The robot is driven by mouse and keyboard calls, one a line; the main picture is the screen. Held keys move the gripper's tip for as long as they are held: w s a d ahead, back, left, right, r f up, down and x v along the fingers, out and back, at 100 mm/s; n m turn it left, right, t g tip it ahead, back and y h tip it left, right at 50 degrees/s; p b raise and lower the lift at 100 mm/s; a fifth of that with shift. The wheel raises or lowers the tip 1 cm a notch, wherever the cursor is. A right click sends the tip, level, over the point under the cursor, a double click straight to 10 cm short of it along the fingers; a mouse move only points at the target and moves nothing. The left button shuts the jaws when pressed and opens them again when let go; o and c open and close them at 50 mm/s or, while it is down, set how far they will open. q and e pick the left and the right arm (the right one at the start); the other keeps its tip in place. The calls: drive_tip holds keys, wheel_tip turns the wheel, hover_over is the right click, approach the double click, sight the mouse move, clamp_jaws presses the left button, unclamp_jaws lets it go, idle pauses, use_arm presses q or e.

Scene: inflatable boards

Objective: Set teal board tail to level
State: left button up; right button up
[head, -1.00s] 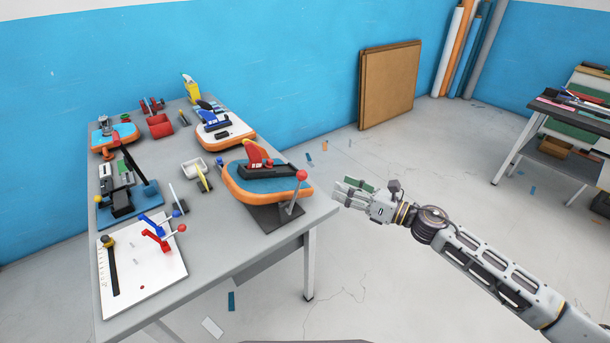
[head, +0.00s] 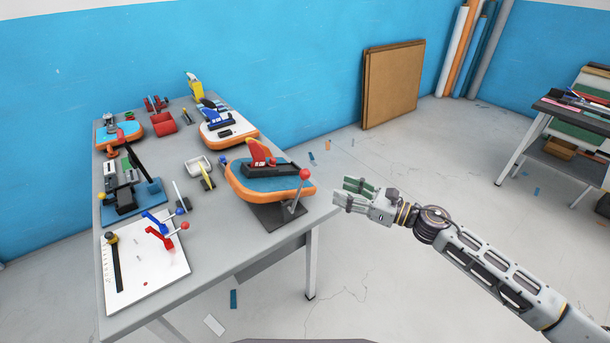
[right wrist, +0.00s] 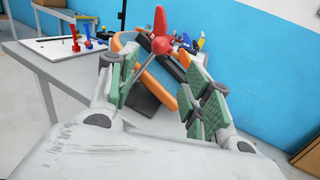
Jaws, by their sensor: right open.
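The teal board (head: 268,184) has an orange rim, a red fin and a dark block on top. It rests on a dark stand (head: 279,217) at the table's right end. A lever with a red ball knob (head: 305,174) stands at its near right corner. My right gripper (head: 345,193) is open and empty, just right of the board and apart from it. In the right wrist view the red knob (right wrist: 162,45) and its rod show beyond and between the spread green-padded fingers (right wrist: 153,85). The orange rim (right wrist: 153,75) is partly hidden there by the fingers. My left gripper is not in view.
The grey table (head: 225,250) also holds a white board with a blue fin (head: 226,130), another teal board (head: 118,133), a white plate with blue and red levers (head: 145,262) and a red bin (head: 162,122). Open floor lies right of the table.

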sight(305, 175)
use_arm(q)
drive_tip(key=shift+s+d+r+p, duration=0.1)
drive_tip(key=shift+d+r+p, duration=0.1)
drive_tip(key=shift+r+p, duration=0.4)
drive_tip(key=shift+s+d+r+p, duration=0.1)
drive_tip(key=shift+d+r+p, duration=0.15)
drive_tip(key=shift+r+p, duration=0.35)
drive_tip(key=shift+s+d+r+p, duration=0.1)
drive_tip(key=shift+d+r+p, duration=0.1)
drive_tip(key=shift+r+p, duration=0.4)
use_arm(e)
drive_tip(key=shift+x, duration=6.85)
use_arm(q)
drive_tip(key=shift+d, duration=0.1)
use_arm(e)
drive_tip(key=shift+d, duration=0.1)
clamp_jaws()
